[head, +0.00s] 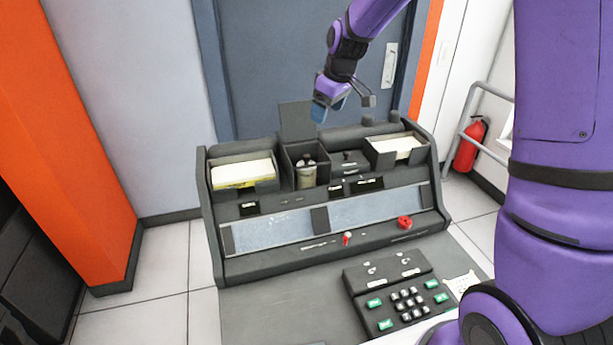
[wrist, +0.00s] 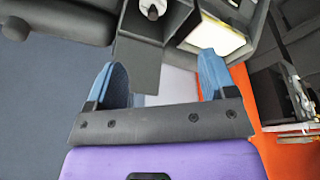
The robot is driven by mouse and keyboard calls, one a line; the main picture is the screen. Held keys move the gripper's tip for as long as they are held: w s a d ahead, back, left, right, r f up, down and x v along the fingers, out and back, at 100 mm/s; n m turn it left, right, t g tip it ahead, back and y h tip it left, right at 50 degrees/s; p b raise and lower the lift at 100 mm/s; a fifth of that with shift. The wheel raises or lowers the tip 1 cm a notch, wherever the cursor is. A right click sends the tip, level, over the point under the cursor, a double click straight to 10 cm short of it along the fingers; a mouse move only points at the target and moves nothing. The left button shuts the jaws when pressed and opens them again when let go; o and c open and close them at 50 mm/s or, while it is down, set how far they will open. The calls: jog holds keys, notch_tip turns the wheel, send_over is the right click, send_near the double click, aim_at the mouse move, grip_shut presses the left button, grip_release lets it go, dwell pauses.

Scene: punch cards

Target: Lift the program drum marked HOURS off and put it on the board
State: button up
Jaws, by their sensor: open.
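A pale cylinder with a dark top, likely a program drum (head: 306,174), stands upright in an open compartment at the middle of the dark console (head: 215,240). Any HOURS marking is too small to read. In the wrist view a pale round drum top (wrist: 153,9) shows at the upper edge, partly cut off. I cannot tell which surface is the board.
Card trays (head: 243,174) and (head: 398,147) flank the compartment. A closed lidded compartment (head: 348,162) sits just right of the drum. A red knob (head: 404,222) and keypad unit (head: 395,290) are in front. A bare grey surface (head: 275,310) lies front left. A fire extinguisher (head: 470,147) stands right.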

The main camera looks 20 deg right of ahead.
jog(key=n, duration=0.2)
send_near(307, 155)
jog(key=f, duration=0.2)
jog(key=shift+g+y, duration=0.3)
jog(key=x, duration=0.5)
jog(key=shift+w+d+f, duration=0.1)
jog(key=shift+w+d, duration=0.15)
jog(key=shift+w, duration=0.1)
jog(key=shift+a+x, duration=0.2)
jog(key=shift+x, duration=2.45)
jog(key=shift+c, duration=0.3)
jog(key=c, duration=1.1)
